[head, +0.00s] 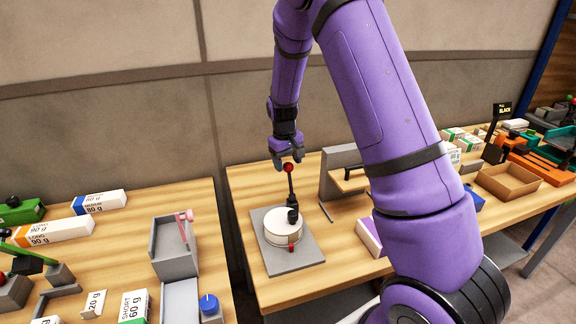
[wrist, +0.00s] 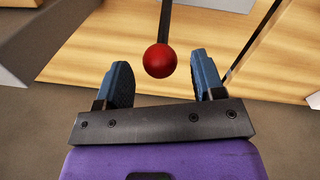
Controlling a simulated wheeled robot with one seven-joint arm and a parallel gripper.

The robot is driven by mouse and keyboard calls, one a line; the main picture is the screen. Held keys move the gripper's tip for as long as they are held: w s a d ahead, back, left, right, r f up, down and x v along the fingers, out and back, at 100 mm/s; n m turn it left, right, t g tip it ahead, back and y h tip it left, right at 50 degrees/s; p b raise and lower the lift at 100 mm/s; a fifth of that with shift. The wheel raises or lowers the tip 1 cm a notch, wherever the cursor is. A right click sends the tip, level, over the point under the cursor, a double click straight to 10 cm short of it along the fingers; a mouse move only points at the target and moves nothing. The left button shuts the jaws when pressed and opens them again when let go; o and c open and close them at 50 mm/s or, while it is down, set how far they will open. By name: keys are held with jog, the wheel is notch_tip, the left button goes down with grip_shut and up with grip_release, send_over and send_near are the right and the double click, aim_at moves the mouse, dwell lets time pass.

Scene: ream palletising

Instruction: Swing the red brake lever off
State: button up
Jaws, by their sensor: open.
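The brake lever is a dark rod (head: 291,186) with a red ball knob (head: 288,168) on top. It stands nearly upright from a black hub beside a white round drum (head: 283,226) on a grey base plate (head: 262,256). A small red piece (head: 291,247) shows at the drum's front. My gripper (head: 288,164) is open at the knob's height. In the wrist view, the red knob (wrist: 160,61) lies between and just beyond the fingertips of my gripper (wrist: 160,72), with gaps on both sides. I see no contact.
A grey upright bracket with a wooden shelf (head: 349,181) stands to the right of the lever. A grey holder with a pink lever (head: 184,215) is on the left table. A cardboard tray (head: 508,180) lies farther right. A gap separates the two tables.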

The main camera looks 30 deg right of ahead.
jog(key=shift+d+f, duration=0.1)
jog(key=shift+f, duration=0.75)
jog(key=shift+c, duration=0.2)
grip_shut()
